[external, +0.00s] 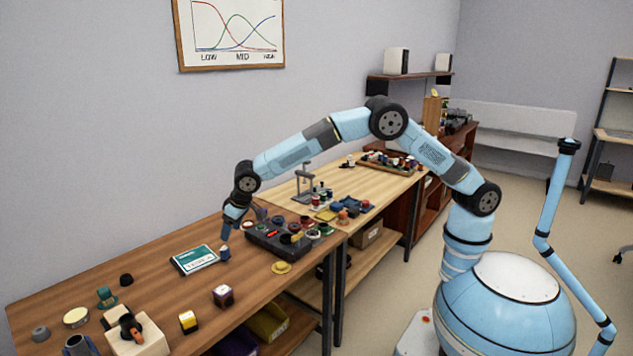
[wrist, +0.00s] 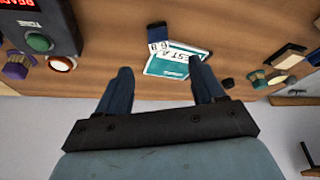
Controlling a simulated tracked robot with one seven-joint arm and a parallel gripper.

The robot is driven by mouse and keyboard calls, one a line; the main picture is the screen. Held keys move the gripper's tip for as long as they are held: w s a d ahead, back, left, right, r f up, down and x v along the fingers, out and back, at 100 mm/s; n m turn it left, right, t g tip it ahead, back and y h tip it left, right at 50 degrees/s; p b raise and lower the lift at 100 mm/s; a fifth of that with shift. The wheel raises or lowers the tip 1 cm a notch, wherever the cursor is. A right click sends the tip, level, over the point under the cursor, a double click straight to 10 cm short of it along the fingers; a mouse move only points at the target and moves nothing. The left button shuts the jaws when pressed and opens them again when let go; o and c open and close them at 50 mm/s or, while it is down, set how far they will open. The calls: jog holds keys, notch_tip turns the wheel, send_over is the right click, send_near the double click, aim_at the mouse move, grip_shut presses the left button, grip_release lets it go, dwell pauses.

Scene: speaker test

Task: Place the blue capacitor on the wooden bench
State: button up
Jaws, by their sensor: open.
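A small dark blue capacitor (external: 225,254) with a white label stands on the brown wooden bench (external: 150,280), at the right end of a teal and white card. In the wrist view the capacitor (wrist: 157,28) shows its label, past my fingertips and roughly between their lines. My gripper (external: 226,236) points down just above the capacitor. In the wrist view my gripper (wrist: 161,70) has its two fingers wide apart with nothing between them. Whether a fingertip touches the capacitor cannot be told.
The card (external: 195,260) lies left of the capacitor. A dark control box (external: 275,246) with knobs stands close on the right. Bare wood lies between these.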

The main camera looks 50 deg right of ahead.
aim_at(225, 248)
jog(key=x, duration=1.2)
jog(key=shift+w+f, duration=0.15)
jog(key=shift+f, duration=0.1)
